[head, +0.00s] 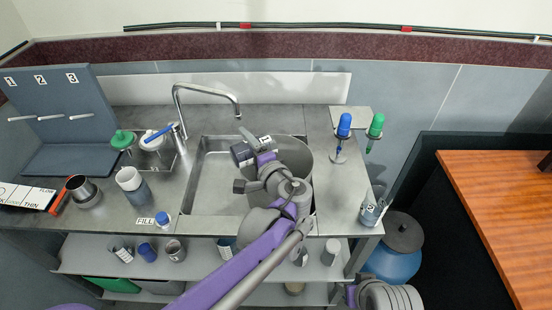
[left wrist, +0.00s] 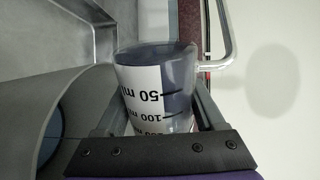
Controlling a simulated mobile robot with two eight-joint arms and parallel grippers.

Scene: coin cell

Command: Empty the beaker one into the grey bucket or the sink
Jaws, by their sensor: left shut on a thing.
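My left gripper (head: 250,158) reaches over the sink (head: 212,178) at the near side of the grey bucket (head: 306,150), which stands in the sink. In the left wrist view it is shut on a clear beaker (left wrist: 158,75) with a white scale label marked 50 ml and 100 ml. The bucket's curved wall (left wrist: 32,100) is close beside the beaker there. The beaker is mostly hidden by my gripper in the head view; its exact tilt and its contents cannot be told.
The tap (head: 207,88) arches over the sink's left back. A labelled beaker (head: 372,212) stands at the counter's right front corner. A grey beaker (head: 133,186) and steel cup (head: 82,190) stand at left. Blue and green-topped tools (head: 344,126) are at right.

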